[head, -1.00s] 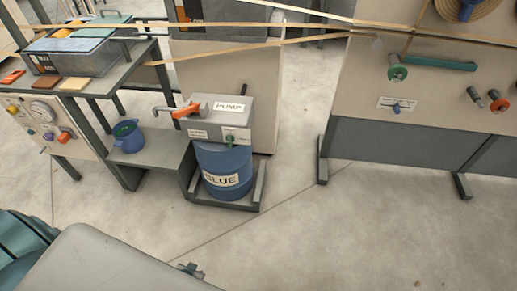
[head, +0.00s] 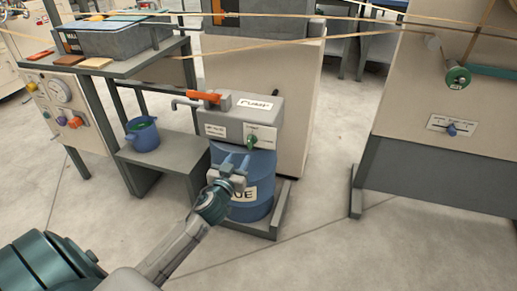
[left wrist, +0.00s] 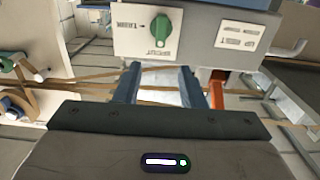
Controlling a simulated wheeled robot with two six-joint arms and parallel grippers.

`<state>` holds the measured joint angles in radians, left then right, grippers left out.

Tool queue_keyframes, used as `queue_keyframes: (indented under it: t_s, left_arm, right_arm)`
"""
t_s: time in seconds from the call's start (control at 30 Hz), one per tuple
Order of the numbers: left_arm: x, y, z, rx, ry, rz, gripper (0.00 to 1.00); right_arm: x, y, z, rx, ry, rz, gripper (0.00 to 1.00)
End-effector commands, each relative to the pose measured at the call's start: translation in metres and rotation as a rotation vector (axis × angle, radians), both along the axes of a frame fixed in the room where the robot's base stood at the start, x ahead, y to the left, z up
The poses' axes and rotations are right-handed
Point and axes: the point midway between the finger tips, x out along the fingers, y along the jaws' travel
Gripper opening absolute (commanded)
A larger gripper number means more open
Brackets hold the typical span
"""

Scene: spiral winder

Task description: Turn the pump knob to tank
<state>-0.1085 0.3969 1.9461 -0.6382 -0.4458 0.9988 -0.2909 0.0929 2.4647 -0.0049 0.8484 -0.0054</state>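The pump knob is a small green knob (head: 252,141) on a white label plate on the front of the grey pump box (head: 236,110). The box sits on a blue drum (head: 258,180). In the left wrist view, upside down, the knob (left wrist: 160,31) stands upright in the picture between small markings I cannot read surely. My left gripper (head: 235,162) is just below and left of the knob in the head view, in front of the drum. Its fingers (left wrist: 161,70) are apart, empty, and not around the knob. My right gripper is not in view.
An orange pump handle (head: 203,97) and a grey spout are at the box's upper left. A blue bucket (head: 142,134) stands on a low grey shelf (head: 180,151). Tan bands run across above the pump. The floor to the right is clear.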

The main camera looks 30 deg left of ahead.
Motion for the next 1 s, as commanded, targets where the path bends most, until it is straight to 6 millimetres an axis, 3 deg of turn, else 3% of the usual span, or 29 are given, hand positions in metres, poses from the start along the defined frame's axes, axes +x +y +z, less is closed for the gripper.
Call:
queue_keyframes:
  t_s: [0.53, 0.7, 1.0]
  left_arm:
    - [0.086, 0.021, 0.001, -0.002, 0.0, 0.001, 0.36]
    - [0.099, 0.024, 0.0, 0.0, 0.001, 0.0, 0.36]
    - [0.101, 0.024, 0.0, 0.0, 0.002, 0.0, 0.36]
  right_arm:
    - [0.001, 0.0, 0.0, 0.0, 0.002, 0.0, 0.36]
    - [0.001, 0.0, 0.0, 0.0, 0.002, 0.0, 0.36]
    - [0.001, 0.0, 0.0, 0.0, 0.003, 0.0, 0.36]
